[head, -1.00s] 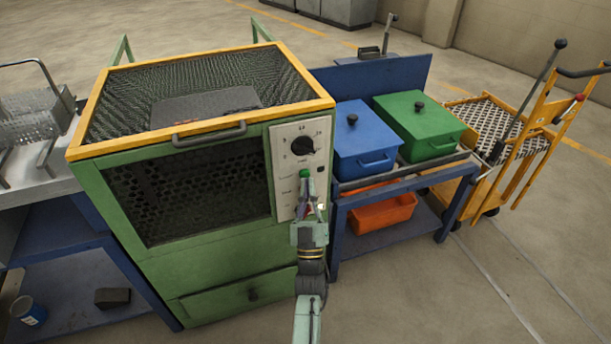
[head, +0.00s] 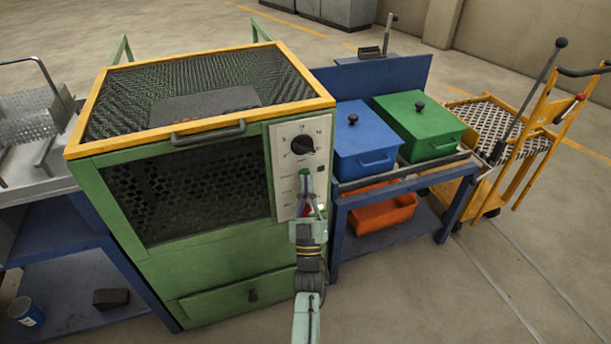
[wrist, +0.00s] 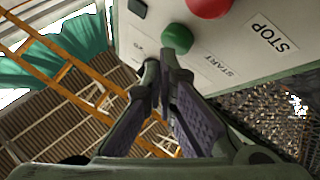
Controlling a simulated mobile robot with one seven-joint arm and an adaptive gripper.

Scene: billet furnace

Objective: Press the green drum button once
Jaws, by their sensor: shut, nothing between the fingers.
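The green drum button (wrist: 178,38) is a round knob on the pale control panel (head: 287,197) of the green furnace. It also shows as a small green spot in the head view (head: 303,172). A red button (wrist: 208,6) sits beside it, near a STOP label; a START label lies by the green one. My gripper (wrist: 162,68) is shut and empty, its fingertips close to the green button. I cannot tell whether they touch it. In the head view my gripper (head: 305,192) hides the lower part of the panel.
A black dial (head: 303,146) sits higher on the panel. The furnace's mesh drum box (head: 190,190) fills the left. A blue lidded box (head: 363,148) and a green lidded box (head: 420,130) stand on a blue bench at right. A yellow cart (head: 540,130) stands farther right.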

